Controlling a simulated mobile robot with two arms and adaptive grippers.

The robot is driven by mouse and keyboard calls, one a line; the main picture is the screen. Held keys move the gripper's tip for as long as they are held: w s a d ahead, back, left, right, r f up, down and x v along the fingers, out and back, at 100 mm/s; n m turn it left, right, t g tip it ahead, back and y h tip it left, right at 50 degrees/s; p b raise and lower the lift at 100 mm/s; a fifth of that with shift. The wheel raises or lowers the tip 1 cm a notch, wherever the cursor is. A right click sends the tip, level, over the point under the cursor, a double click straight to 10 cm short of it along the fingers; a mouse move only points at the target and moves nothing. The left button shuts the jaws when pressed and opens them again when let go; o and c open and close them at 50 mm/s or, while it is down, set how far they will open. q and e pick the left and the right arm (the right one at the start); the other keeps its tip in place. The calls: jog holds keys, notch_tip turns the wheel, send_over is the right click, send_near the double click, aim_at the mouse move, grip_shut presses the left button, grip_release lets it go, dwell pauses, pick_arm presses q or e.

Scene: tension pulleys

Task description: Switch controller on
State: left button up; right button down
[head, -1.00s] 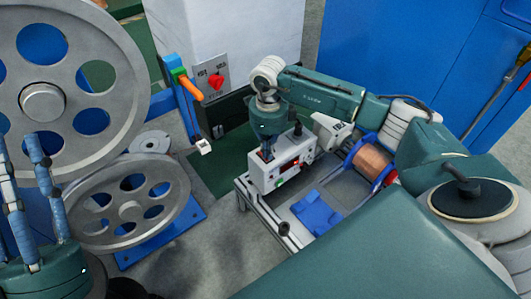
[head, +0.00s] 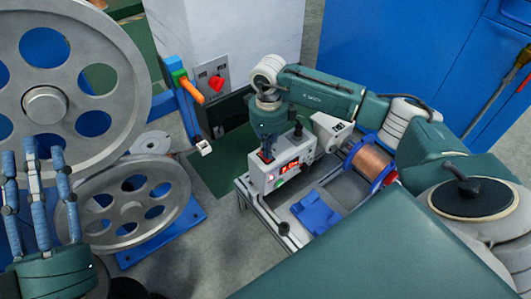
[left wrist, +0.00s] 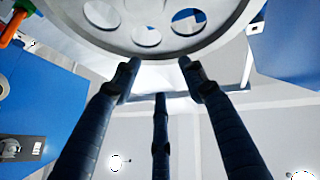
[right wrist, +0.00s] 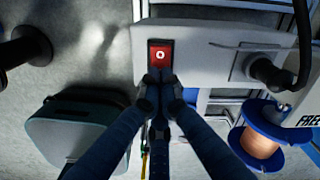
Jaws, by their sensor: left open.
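The controller (head: 262,180) is a light grey box on the metal bench frame, with a lit red display (head: 290,168) and a green button on its front. The right wrist view shows its red rocker switch (right wrist: 160,52), marked with a white O, on the grey casing (right wrist: 205,45). My right gripper (head: 266,155) points down at the switch. Its fingertips (right wrist: 160,82) are together at the switch's lower edge, with nothing held; I cannot tell if they touch it. My left gripper (head: 32,155) is open and empty, fingers upright before the large pulley wheel (head: 125,60).
A copper wire spool (head: 370,165) with blue flanges stands right of the controller. A blue block (head: 316,210) lies on the bench. A lower pulley wheel (head: 170,205) stands at left. A cabinet with a red knob (head: 216,83) and an orange handle (head: 192,90) is behind.

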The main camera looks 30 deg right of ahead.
jog(key=shift+r+p, duration=0.35)
jog(key=shift+r, duration=0.4)
jog(key=shift+r+p, duration=0.4)
jog(key=shift+p, duration=0.15)
pick_arm(q)
jog(key=shift+w+f+g+y, duration=1.3)
jog(key=shift+f+g, duration=1.7)
jog(key=shift+f, duration=3.1)
pick_arm(e)
jog(key=shift+r+p, duration=0.3)
jog(key=shift+r, duration=0.1)
jog(key=shift+r+p, duration=0.3)
jog(key=shift+r, duration=0.05)
jog(key=shift+r+p, duration=0.3)
jog(key=shift+r, duration=0.1)
jog(key=shift+r+p, duration=0.35)
jog(key=shift+r, duration=0.3)
pick_arm(q)
jog(key=s+a+f+g, duration=0.1)
jog(key=s+f+g, duration=0.1)
jog(key=f, duration=0.4)
jog(key=s+a+f+g+y, duration=0.1)
jog(key=s+a+f+g, duration=0.1)
jog(key=f+g, duration=0.2)
jog(key=shift+s+a+f+n, duration=0.2)
jog(key=shift+a+f+n, duration=0.1)
jog(key=shift+f, duration=0.55)
